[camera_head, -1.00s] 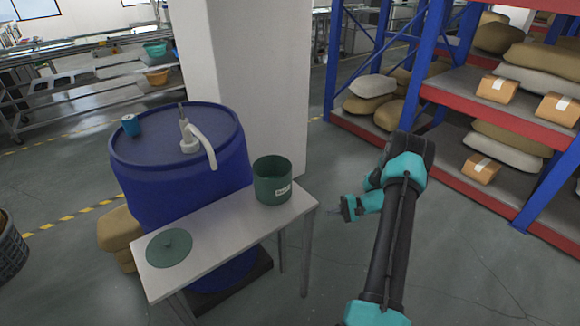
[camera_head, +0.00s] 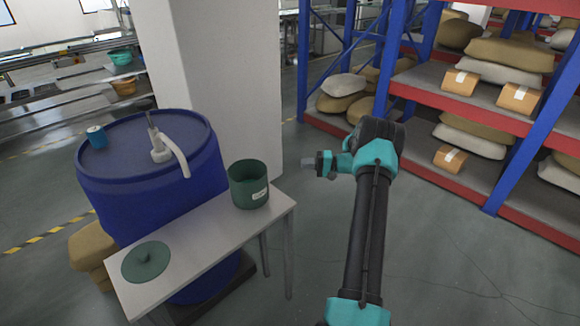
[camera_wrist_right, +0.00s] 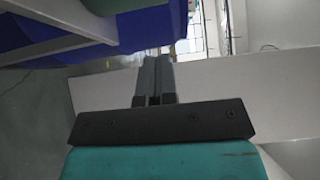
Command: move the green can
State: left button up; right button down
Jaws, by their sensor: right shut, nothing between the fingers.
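The green can (camera_head: 248,187) stands upright and open-topped near the right end of a small white table, with a pale label on its side. Its round green lid (camera_head: 146,261) with a knob lies flat on the left end of the same table (camera_head: 200,246). My right gripper (camera_head: 308,165) is beside the can, to its right and apart from it, past the table's edge. Its fingers (camera_wrist_right: 153,80) are shut and empty in the wrist view. A green curved surface, likely the can (camera_wrist_right: 140,22), shows at the top of that view. My left gripper is not in view.
A white pillar (camera_head: 232,80) rises behind. Shelving (camera_head: 440,100) with sacks and boxes stands at right. The floor right of the table is clear.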

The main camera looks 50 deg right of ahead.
aim_at(250, 186)
jog(key=x, duration=0.4)
jog(key=s+a+x, duration=0.1)
jog(key=x, duration=0.6)
jog(key=shift+a, duration=0.55)
jog(key=shift+w+a, duration=0.15)
jog(key=shift+a, duration=0.35)
jog(key=a, duration=0.5)
jog(key=w+a, duration=0.1)
jog(key=a, duration=0.9)
jog(key=shift+w, duration=0.4)
jog(key=shift+d, duration=0.2)
